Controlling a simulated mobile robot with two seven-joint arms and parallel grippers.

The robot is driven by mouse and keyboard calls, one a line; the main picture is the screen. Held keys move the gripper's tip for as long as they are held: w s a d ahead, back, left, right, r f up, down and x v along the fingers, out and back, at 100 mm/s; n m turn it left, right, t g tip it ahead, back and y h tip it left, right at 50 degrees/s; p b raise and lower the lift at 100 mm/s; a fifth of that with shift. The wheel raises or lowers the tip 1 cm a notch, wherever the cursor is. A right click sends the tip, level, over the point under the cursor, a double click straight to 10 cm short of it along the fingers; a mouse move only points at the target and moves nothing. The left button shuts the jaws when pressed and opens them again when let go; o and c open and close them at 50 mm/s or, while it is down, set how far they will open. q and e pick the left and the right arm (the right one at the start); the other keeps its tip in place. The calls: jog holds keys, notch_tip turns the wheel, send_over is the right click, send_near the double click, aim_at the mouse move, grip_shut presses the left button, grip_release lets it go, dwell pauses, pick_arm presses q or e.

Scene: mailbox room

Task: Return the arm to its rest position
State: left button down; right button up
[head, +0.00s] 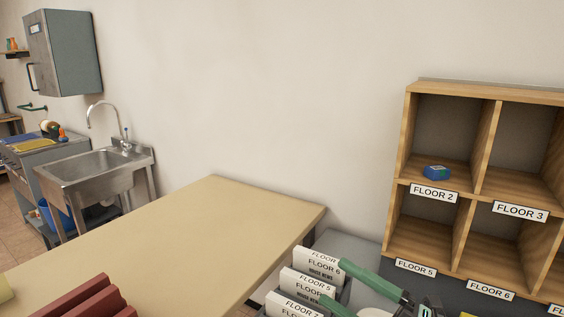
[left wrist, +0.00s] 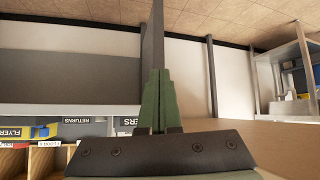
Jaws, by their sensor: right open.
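My right gripper (head: 335,284) is at the bottom of the head view, right of centre. Its two green fingers are apart, with nothing seen held between them. They reach over the white cards marked with floor numbers and "HOUSE NEWS" (head: 318,268). My left gripper (left wrist: 157,102) shows only in the left wrist view, with its green fingers close together. A dark narrow strip (left wrist: 154,35) rises past the fingertips; I cannot tell whether it is held or behind them. The left gripper is outside the head view.
A wooden pigeonhole shelf (head: 440,194) stands at right, with a blue item (head: 436,173) in FLOOR 2. A bare tan table (head: 190,235) fills the middle, with dark red pieces (head: 90,302) at its near left. A steel sink (head: 95,168) and a grey wall cabinet (head: 65,55) are at left.

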jog(key=s+d+f+m+t+h+p, duration=0.15)
jog(key=d+f+m+h, duration=0.25)
jog(key=f+m+h, duration=0.45)
jog(key=s+d+f+m+t+h+p, duration=0.1)
jog(key=d+f+m+t+h, duration=0.3)
jog(key=f+m, duration=0.75)
pick_arm(q)
jog(key=r, duration=0.2)
jog(key=a+r, duration=0.1)
jog(key=shift+s+p, duration=0.4)
pick_arm(e)
jog(key=s+f+m+g+h, duration=0.3)
jog(key=s+f+m+g, duration=0.2)
jog(key=s+f, duration=0.8)
jog(key=shift+s+a+f+m+g, duration=0.15)
jog(key=shift+a+f+m+g, duration=0.25)
jog(key=shift+f+g, duration=0.6)
jog(key=shift+r, duration=0.2)
